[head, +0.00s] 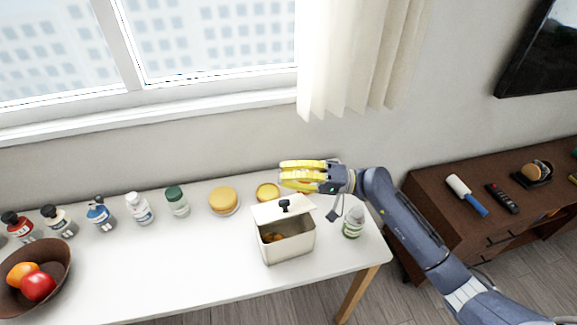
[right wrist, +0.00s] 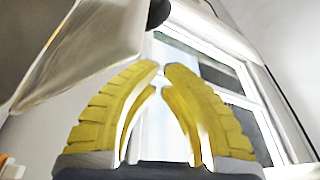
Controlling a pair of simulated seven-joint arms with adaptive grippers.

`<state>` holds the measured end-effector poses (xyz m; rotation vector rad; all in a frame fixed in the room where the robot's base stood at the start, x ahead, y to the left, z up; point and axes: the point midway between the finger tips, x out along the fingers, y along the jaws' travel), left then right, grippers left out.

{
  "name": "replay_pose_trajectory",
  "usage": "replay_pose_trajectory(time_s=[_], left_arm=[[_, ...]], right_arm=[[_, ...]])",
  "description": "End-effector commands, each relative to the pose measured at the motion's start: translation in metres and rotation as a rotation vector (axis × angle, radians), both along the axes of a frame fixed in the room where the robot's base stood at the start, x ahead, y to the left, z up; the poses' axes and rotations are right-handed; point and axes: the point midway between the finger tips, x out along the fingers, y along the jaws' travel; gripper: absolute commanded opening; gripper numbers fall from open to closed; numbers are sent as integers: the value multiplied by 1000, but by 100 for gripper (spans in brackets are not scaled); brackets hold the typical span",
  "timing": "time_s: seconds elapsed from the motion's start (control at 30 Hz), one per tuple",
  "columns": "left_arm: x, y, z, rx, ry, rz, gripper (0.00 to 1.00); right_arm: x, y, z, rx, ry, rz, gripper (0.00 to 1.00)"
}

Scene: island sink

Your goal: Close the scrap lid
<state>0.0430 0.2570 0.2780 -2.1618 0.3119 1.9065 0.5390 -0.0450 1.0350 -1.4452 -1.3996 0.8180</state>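The scrap box (head: 287,250) is a small white bin on the table, with orange-brown scraps visible inside through its open front. Its lid (head: 268,213) is raised and tilted up at the back, with a black knob (head: 284,205) on it. My right gripper (head: 283,173) has yellow fingers and is behind and above the lid, pointing left. In the right wrist view the gripper (right wrist: 160,75) is empty with a narrow gap between its fingertips. The pale lid (right wrist: 90,50) is at upper left there, apart from the fingers. My left gripper is not in view.
Several bottles line the back left. A brown fruit bowl (head: 55,275) is front left. The front middle is clear.

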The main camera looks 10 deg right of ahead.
Motion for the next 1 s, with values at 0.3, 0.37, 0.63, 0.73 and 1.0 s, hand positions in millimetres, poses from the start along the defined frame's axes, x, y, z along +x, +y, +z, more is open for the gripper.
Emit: replay_pose_trajectory(time_s=[0.3,0.37,0.63,0.73,1.0], left_arm=[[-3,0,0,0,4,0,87],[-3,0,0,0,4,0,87],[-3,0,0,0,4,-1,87],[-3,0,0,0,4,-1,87],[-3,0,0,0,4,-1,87]], right_arm=[[-33,-7,-9,0,4,1,0],[-39,-9,-12,0,4,1,0],[-59,-13,-25,0,3,1,0],[-64,-15,-30,0,4,1,0],[-72,-17,-39,0,3,0,0]])
